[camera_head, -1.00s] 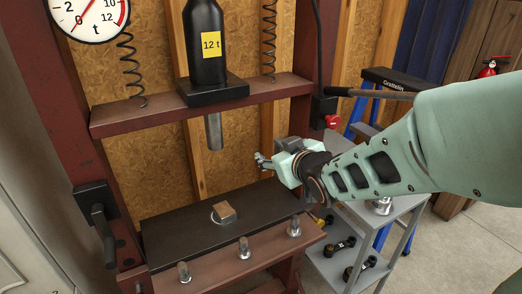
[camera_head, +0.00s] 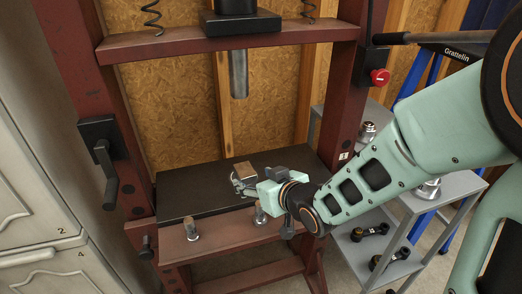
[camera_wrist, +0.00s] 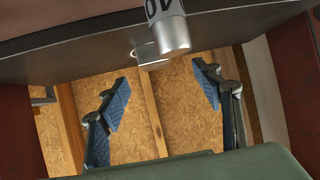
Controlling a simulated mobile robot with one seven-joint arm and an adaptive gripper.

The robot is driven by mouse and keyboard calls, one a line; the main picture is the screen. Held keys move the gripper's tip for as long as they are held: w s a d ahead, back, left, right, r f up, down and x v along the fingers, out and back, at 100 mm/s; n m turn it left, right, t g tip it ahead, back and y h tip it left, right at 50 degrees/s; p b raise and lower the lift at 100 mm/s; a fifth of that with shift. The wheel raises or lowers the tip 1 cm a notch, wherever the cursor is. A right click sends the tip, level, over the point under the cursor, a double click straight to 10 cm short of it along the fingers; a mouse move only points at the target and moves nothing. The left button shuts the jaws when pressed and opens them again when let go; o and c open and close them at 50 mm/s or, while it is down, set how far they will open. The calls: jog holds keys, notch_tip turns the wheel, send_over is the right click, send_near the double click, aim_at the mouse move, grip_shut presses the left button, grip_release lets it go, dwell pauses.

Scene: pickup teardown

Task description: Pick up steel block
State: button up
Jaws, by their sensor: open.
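The press ram (camera_head: 238,74) hangs above the bed plate. Metal pins (camera_head: 191,230) stand on the front beam. A grey cart (camera_head: 455,186) is at the right, beside the press post. A red knob (camera_head: 380,77) is on that post. A cabinet (camera_head: 40,190) is at the left.

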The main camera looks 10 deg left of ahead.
aim_at(246, 171)
jog(key=shift+w+d+b+x, duration=0.15)
jog(key=shift+b+x, duration=0.1)
jog(key=shift+x, duration=1.05)
jog(key=shift+w+d+b+x, duration=0.1)
jog(key=shift+b+x, duration=0.1)
jog(key=shift+x, duration=1.15)
jog(key=shift+w+d+b+x, duration=0.15)
jog(key=shift+b+x, duration=0.1)
jog(key=shift+x, duration=1.05)
jog(key=shift+a+r, duration=0.1)
jog(key=shift+r, duration=0.1)
jog(key=shift+c, duration=0.2)
grip_shut()
jog(key=shift+r, duration=0.15)
